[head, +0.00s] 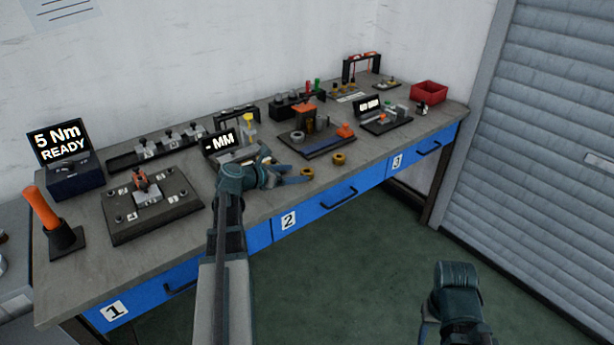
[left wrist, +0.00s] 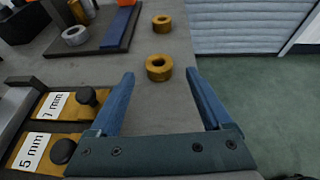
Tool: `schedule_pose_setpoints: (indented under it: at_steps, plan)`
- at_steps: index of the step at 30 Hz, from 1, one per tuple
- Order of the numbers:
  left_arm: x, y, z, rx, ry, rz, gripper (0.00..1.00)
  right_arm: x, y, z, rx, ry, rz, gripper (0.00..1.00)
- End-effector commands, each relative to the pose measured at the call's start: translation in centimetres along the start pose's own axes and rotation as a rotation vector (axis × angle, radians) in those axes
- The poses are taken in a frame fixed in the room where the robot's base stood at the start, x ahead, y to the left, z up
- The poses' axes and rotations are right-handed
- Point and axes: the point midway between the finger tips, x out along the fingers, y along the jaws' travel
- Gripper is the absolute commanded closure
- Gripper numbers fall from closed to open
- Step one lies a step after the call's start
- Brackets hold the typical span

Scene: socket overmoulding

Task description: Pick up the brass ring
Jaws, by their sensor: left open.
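Two brass-coloured rings lie on the grey bench top near its front edge. The nearer brass ring (head: 307,172) is just off my left fingertips; in the left wrist view this ring (left wrist: 159,74) is centred between the tips, at or slightly beyond them. The farther brass ring (head: 339,159) lies to the right; it also shows in the left wrist view (left wrist: 162,24). My left gripper (head: 296,173) is open and empty, its blue fingers (left wrist: 160,82) spread wide. My right arm's end (head: 455,295) is at the lower right, away from the bench; its fingers cannot be made out.
A dark fixture plate (head: 325,147) with a blue strip and orange parts stands behind the rings. A gauge stand with an MM display (head: 222,142) is beside my left wrist. A red bin (head: 429,91) is at the far right. The bench's front edge is close to the rings.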

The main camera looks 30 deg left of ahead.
Motion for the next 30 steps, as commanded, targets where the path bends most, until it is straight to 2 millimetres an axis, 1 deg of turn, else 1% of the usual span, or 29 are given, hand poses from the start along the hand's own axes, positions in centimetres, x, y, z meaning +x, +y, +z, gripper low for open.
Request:
schedule_pose_setpoints:
  at_steps: [5,10,13,16,21,23,24,26,30]
  plan:
    - [1.0,0.1,-0.3,0.001,0.0,-0.001,0.17,0.6,-0.1,0.0,0.0,0.0,0.0,0.5]
    - [3.5,0.3,-0.7,0.003,0.001,-0.002,0.17,1.9,-0.2,-0.1,0.0,0.0,0.0,0.5]
    - [4.8,0.3,-0.5,0.002,0.001,-0.001,0.17,2.3,-0.2,-0.1,0.0,0.0,0.0,0.5]
    - [5.3,0.2,-0.4,0.001,0.001,0.0,0.17,2.3,-0.2,-0.1,0.0,0.0,0.0,0.5]
    - [5.2,0.2,-0.3,0.001,0.001,0.001,0.17,2.2,-0.2,-0.1,0.0,0.0,0.0,0.5]
    - [5.2,0.2,-0.3,0.001,0.0,0.001,0.28,2.2,-0.2,-0.1,0.0,0.0,0.0,0.5]
    - [5.2,0.2,-0.3,0.001,0.0,0.001,0.35,2.2,-0.2,-0.1,0.0,0.0,0.0,0.5]
    - [5.1,0.2,-0.3,0.001,0.0,0.001,0.46,2.2,-0.2,-0.1,0.0,0.0,0.0,0.5]
    - [5.1,0.2,-0.3,0.001,0.0,0.001,0.71,2.2,-0.2,-0.1,0.0,0.0,0.0,0.5]
